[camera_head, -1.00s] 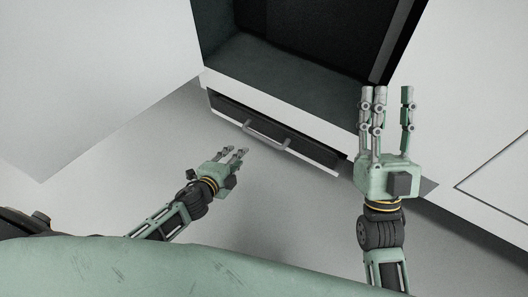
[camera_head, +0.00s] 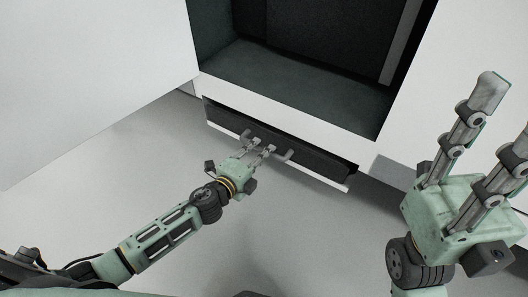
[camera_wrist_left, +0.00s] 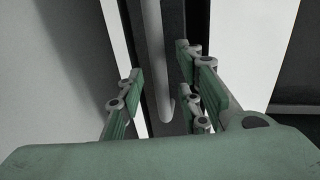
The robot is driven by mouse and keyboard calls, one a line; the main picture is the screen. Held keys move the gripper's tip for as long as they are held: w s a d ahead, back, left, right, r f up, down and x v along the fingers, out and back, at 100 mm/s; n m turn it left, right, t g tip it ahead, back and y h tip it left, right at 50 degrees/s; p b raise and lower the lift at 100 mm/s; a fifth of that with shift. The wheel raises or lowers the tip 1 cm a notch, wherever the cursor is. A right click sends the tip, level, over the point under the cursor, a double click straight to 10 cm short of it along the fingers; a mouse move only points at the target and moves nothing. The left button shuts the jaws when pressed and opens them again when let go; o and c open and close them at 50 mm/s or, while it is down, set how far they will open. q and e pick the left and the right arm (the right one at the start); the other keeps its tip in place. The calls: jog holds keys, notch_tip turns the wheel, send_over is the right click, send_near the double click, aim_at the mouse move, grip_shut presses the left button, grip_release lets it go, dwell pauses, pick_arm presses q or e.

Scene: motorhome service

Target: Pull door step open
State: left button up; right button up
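The door step (camera_head: 325,166) is a dark panel with a pale outer edge, low under the doorway. Its grey bar handle (camera_head: 286,157) is on the front. My left gripper (camera_head: 261,148) is at the handle with its fingers spread. In the left wrist view the handle (camera_wrist_left: 156,55) runs between the open fingers (camera_wrist_left: 160,80), with one finger to its left and two to its right. Gaps show on both sides. The fingers partly hide the handle in the head view. My right gripper (camera_head: 500,120) is open and empty, away from the step at the right.
The doorway (camera_head: 290,75) above the step is open, with a dark floor inside. White motorhome walls (camera_head: 85,75) stand on both sides. The grey ground (camera_head: 270,230) in front of the step is clear.

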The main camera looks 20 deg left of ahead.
pick_arm(q)
jog(key=shift+x, duration=1.35)
grip_shut()
